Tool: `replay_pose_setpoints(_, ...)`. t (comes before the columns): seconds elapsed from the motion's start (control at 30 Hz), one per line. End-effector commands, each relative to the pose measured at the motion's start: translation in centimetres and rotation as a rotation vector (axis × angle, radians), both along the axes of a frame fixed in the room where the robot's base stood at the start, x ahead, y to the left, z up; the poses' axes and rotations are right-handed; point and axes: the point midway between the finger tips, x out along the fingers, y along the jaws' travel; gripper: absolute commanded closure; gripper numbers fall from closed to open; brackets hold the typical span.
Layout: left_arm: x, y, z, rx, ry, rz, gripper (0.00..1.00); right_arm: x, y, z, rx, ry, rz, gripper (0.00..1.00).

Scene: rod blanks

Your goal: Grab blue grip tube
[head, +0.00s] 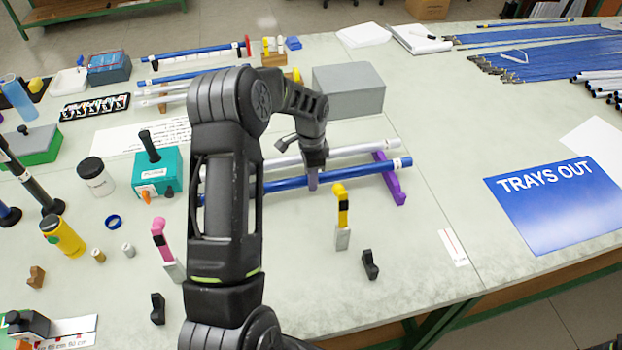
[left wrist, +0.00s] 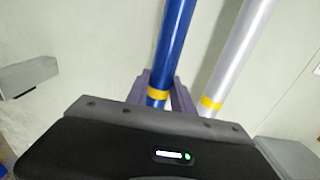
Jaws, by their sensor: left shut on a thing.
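The blue grip tube (head: 355,174) lies roughly level across the middle of the bench, parallel to a silver tube (head: 350,151) just behind it. Its right end is at a purple rest (head: 391,181); I cannot tell whether it touches the rest. My left gripper (head: 312,181) points down and is shut on the blue tube near its middle. In the left wrist view the blue tube (left wrist: 172,45) runs between my fingers (left wrist: 163,90), with a yellow band at the grip. The silver tube (left wrist: 238,50) lies beside it there, outside the fingers. My arm hides part of both tubes.
A grey box (head: 348,90) stands behind the tubes. A teal box (head: 157,174) is at left. A blue "TRAYS OUT" sheet (head: 560,215) lies at right. The bench right of the purple rest is mostly clear.

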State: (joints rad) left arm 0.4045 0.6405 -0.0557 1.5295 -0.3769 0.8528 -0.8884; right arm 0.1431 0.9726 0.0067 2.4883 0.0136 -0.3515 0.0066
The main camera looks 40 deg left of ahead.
Motion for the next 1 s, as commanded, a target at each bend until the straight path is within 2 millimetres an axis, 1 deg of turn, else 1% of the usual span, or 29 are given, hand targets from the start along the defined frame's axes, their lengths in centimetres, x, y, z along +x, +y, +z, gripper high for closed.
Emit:
replay_pose_setpoints(0.27, 0.1, 0.0, 0.6, 0.001, -0.001, 0.000, 1.00, 0.0, 0.0, -0.2, 0.000, 0.000, 0.000, 0.64)
replay_pose_setpoints(0.47, 0.1, 0.1, 2.5, 0.002, -0.004, 0.001, 1.00, 0.0, 0.1, -0.6, 0.002, -0.003, 0.000, 0.64)
replay_pose_setpoints(0.57, 0.2, 0.1, 4.1, 0.002, -0.005, 0.001, 1.00, 0.0, 0.1, -1.0, 0.003, -0.003, 0.001, 0.64)
replay_pose_setpoints(0.67, 0.2, 0.0, 6.2, 0.002, -0.007, 0.001, 1.00, 0.1, 0.1, -1.4, 0.003, -0.005, 0.001, 0.64)
replay_pose_setpoints(0.9, 0.1, 0.0, 11.9, 0.002, -0.005, -0.001, 1.00, 0.2, 0.2, -2.2, 0.006, -0.009, 0.002, 0.64)
replay_pose_setpoints(1.0, 0.1, 0.0, 14.0, 0.002, -0.004, -0.001, 1.00, 0.3, 0.2, -2.4, 0.006, -0.010, 0.002, 0.64)
